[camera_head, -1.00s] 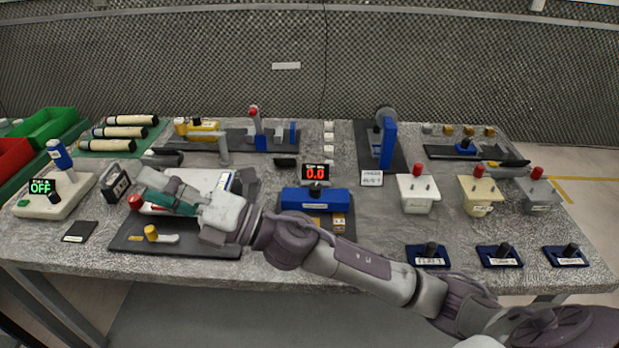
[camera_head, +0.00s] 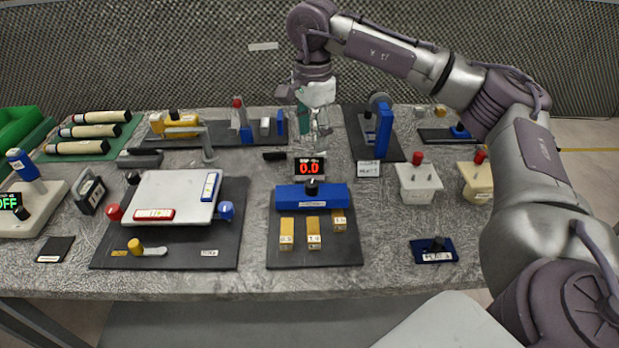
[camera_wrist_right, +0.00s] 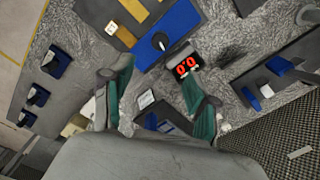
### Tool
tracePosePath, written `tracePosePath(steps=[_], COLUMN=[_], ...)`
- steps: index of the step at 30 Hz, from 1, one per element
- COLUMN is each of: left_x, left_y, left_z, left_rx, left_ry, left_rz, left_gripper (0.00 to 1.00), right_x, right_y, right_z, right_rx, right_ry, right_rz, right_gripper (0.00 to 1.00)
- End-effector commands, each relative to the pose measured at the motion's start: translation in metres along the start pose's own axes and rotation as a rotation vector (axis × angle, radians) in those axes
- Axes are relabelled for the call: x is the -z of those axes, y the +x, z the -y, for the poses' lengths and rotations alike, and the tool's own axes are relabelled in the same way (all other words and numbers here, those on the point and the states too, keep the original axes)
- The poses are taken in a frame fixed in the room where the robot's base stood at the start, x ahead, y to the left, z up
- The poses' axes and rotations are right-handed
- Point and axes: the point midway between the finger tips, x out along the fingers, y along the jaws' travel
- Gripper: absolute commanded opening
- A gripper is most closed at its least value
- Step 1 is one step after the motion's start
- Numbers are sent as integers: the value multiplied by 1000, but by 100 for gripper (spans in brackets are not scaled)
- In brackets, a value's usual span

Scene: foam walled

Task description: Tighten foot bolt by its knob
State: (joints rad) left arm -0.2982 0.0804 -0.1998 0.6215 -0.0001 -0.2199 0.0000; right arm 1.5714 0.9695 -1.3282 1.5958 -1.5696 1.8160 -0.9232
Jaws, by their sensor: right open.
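A white plate (camera_head: 172,190) with a red and a blue level strip sits on a dark board (camera_head: 195,257) at the left. Knobs stand at its edges: red (camera_head: 114,212), blue (camera_head: 226,210) and black (camera_head: 132,178). A yellow knob (camera_head: 134,246) with a pale bar is on the board's front part. No readable label tells which is the foot bolt's knob. My right gripper (camera_head: 314,122) is open and empty, pointing down over the back middle of the table, apart from these knobs. Its green fingers show in the wrist view (camera_wrist_right: 157,98). My left gripper is not in view.
A red display reading 0.0 (camera_head: 309,168) and a blue block with a black knob (camera_head: 312,195) stand below the gripper in the picture. A blue upright fixture (camera_head: 384,130) is to its right. Cream boxes with red knobs (camera_head: 418,184) stand farther right.

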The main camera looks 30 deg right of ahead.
Motion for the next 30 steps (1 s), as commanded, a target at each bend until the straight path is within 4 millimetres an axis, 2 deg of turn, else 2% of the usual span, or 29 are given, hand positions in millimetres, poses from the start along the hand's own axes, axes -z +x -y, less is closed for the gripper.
tracePosePath(steps=[5, 12, 18, 24, 30], left_x=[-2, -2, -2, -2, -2], left_y=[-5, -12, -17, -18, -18], left_z=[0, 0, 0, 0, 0], left_rx=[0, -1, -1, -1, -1], left_ry=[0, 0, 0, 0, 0], left_rz=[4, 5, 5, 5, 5], left_gripper=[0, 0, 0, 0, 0], right_x=[-1, -2, -2, -3, -3], right_y=[30, 82, 115, 130, 133], right_z=[-1, -2, -1, -1, -1], right_rx=[-7, -7, -5, -2, -2], right_ry=[-1, -2, -1, -1, -1], right_rz=[2, 3, 4, 5, 5], right_gripper=[59, 59, 59, 59, 59])
